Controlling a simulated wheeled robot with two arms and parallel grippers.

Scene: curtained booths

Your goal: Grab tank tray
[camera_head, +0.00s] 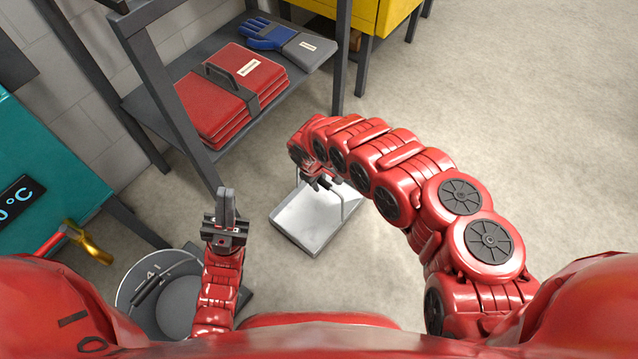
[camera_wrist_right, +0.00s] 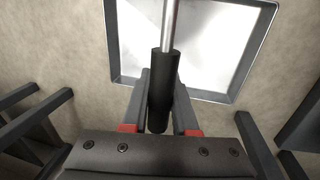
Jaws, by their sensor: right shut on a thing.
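The tank tray (camera_head: 311,222) is a shallow grey metal tray with a raised rim and a thin upright handle, seen below the right gripper in the head view. It also shows in the right wrist view (camera_wrist_right: 122,60). My right gripper (camera_head: 322,181) is shut on the black grip of the handle (camera_wrist_right: 160,95), with one finger on each side of it. I cannot tell whether the tray touches the floor. My left gripper (camera_head: 226,206) points up at the left of the tray, apart from it, and its fingers look closed and empty.
A dark metal shelf (camera_head: 290,96) at the back left holds red folded cases (camera_head: 215,100) and blue gloves (camera_head: 268,36). A round grey bucket (camera_head: 160,290) stands at the lower left by a teal machine (camera_head: 50,165). The floor on the right is clear.

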